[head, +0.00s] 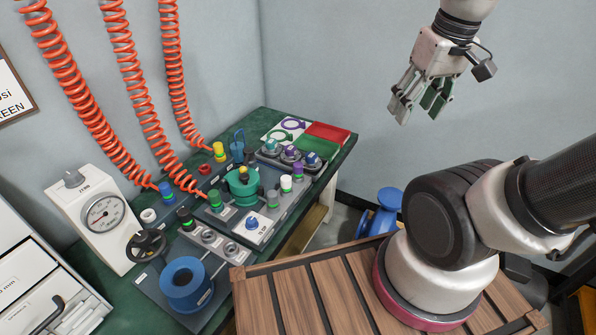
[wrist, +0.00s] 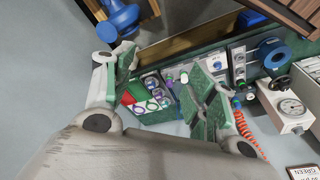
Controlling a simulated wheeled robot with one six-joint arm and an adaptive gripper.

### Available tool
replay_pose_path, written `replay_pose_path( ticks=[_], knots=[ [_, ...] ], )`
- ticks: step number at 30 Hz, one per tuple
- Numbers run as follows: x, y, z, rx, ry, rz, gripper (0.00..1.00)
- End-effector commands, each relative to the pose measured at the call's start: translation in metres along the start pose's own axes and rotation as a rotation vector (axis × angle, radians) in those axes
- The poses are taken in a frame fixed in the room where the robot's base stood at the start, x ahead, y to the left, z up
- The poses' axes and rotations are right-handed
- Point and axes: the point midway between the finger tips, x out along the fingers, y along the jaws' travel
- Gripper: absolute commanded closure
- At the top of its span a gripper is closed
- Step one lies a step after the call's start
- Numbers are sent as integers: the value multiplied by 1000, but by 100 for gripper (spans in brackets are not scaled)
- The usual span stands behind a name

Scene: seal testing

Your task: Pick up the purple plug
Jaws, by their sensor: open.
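A small plug with a purple ring (head: 291,153) sits in a dark rack at the far end of the green bench, between a teal one (head: 270,146) and a blue one (head: 313,159). Another purple-topped piece (head: 298,170) stands just in front of the rack; I cannot tell for sure which is the purple plug. My gripper (head: 420,106) is open and empty, high above and to the right of the bench, well apart from the rack. In the wrist view, the rack's small parts show between the spread fingers (wrist: 165,95), far off and small.
Orange coiled hoses (head: 135,85) hang over the bench's left side. A gauge box (head: 100,220), a blue ring (head: 186,283) and a teal wheel-like part (head: 242,185) crowd the bench. Red and green mats (head: 328,131) lie behind the rack. The air around my gripper is clear.

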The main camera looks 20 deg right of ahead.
Motion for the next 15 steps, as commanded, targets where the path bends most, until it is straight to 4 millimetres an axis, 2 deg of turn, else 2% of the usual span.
replay_pose_path(
  ticks=[3,8,11,15],
  knots=[
    [30,-10,-21,-40,-144,-5,43],
    [76,-26,-61,-82,-276,-4,43],
    [112,-38,-86,-98,-338,0,43],
    [174,-57,-120,-109,-404,11,43]
  ],
)
